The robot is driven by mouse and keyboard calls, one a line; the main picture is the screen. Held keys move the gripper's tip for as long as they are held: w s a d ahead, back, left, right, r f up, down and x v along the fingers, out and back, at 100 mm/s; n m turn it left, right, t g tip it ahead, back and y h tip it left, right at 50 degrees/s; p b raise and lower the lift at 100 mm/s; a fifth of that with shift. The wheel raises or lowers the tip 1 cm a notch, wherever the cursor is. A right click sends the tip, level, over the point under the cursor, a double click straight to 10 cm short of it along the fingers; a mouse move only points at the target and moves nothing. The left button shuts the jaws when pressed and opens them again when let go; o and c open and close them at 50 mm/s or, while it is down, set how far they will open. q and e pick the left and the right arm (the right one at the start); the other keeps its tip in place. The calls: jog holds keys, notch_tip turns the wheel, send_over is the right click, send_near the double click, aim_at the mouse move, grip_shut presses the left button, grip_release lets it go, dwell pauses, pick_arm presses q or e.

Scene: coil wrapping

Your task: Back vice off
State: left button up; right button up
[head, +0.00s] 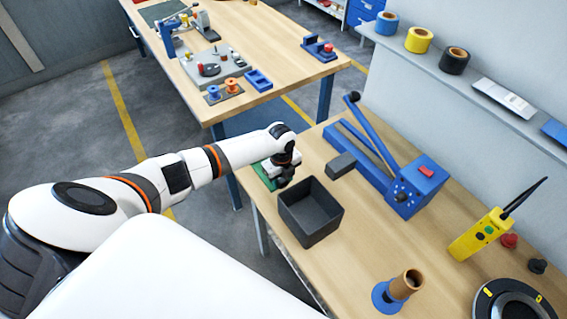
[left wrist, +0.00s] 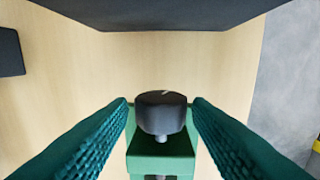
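The vice, with a green body (head: 264,177), sits at the left edge of the near workbench, partly hidden by my left arm's end. In the left wrist view its green body (left wrist: 160,146) carries a round black knob (left wrist: 161,110) with a small light mark on top. My left gripper (head: 284,178) is down at the vice. In the left wrist view the textured green fingers of the left gripper (left wrist: 161,103) stand one on each side of the knob, with a narrow gap on both sides. My right gripper is in neither view.
A dark open bin (head: 311,211) stands close to the vice, and a dark block (head: 341,164) lies beyond it. A blue lever tool (head: 414,187) and a brown tube on a blue base (head: 405,285) are further right. Bare wood lies between them.

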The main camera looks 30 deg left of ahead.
pick_arm(q)
jog(key=shift+w+f+g+b, duration=0.1)
jog(key=shift+w+g+b, duration=0.05)
jog(key=shift+g+b, duration=0.3)
jog(key=shift+g+y, duration=0.25)
jog(key=shift+y, duration=0.05)
jog(key=shift+d, duration=0.1)
jog(key=shift+w+f+g+b, duration=0.15)
jog(key=shift+g+b, duration=0.35)
jog(key=shift+b, duration=0.6)
jog(key=shift+y, duration=0.3)
